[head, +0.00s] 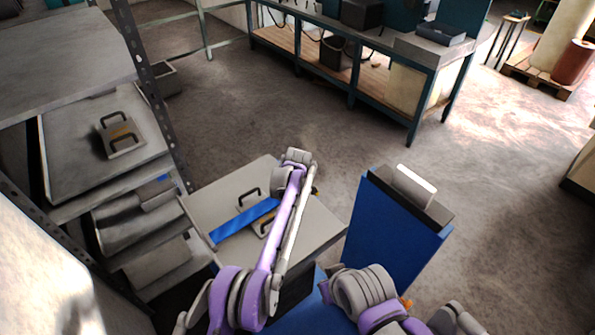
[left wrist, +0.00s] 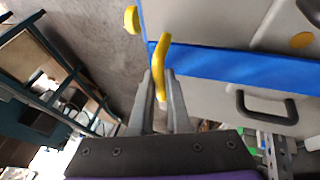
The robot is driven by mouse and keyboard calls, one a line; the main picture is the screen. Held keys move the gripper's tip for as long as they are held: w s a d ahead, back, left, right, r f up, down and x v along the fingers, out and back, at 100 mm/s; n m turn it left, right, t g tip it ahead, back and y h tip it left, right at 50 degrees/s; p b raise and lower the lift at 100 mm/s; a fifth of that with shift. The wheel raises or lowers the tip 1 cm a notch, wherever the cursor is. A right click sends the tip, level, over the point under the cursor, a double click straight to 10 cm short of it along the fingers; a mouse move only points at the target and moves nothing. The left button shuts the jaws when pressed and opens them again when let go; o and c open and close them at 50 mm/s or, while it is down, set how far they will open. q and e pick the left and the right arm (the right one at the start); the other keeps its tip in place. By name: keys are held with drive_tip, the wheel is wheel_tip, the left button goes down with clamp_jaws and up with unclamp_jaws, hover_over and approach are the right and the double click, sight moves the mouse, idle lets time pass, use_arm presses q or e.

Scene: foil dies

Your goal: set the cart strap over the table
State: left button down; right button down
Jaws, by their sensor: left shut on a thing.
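The blue strap (head: 240,221) lies slantwise across the grey top of the cart table (head: 210,196), beside a die's dark handle (head: 249,194). In the left wrist view the strap (left wrist: 235,68) runs from the right to the table's edge, close to a yellow lever-like piece (left wrist: 163,50). My left gripper (left wrist: 160,92) is shut on this yellow piece at the edge. Whether the piece joins the strap is not clear. In the head view my purple arm hides the left fingertips and part of the strap. My right arm shows at the bottom, but its gripper is out of view.
A steel rack (head: 144,80) with another handled die (head: 120,133) stands at the left. A blue upright panel (head: 385,235) with a grey top stands right of the table. A workbench (head: 350,62) is at the back. The floor between is clear.

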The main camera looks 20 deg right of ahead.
use_arm(q)
drive_tip(key=shift+d+f, duration=0.1)
drive_tip(key=shift+f, duration=0.4)
drive_tip(key=shift+s+f, duration=0.2)
drive_tip(key=shift+f, duration=0.05)
drive_tip(key=c, duration=0.9)
unclamp_jaws()
drive_tip(key=shift+r, duration=0.4)
drive_tip(key=b+v, duration=0.1)
drive_tip(key=v, duration=0.9)
drive_tip(key=shift+s+r, duration=0.1)
drive_tip(key=shift+s, duration=0.05)
